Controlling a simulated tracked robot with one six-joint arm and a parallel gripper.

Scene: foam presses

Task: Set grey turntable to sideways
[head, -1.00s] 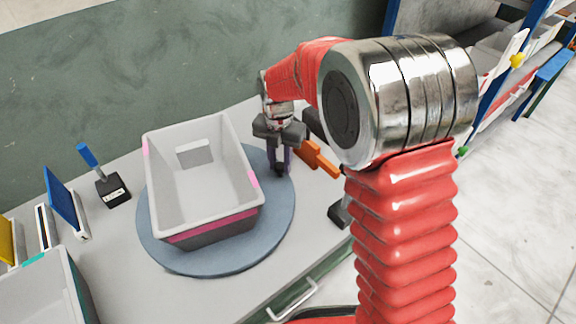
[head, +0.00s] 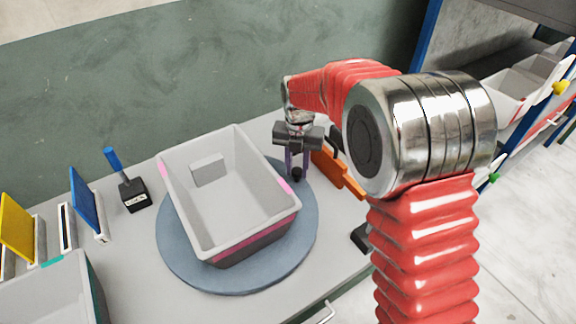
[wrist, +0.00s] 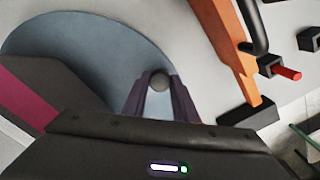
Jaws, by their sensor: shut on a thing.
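The grey turntable (head: 183,256) is a round blue-grey disc on the worktop; it also shows in the wrist view (wrist: 100,45). A light grey bin (head: 168,190) with pink marks stands on it, its long side running slantwise from back left to front right. A dark round knob (wrist: 160,80) stands up near the disc's rim at the back right. My gripper (head: 297,166) points down there, its fingers shut on the knob. The fingers hide part of the knob. The bin's dark side with a pink stripe (wrist: 30,98) shows at the wrist view's left.
An orange-handled tool (head: 338,172) lies just right of my gripper. Shelving (head: 520,85) stands at the right, a green wall (head: 130,90) behind.

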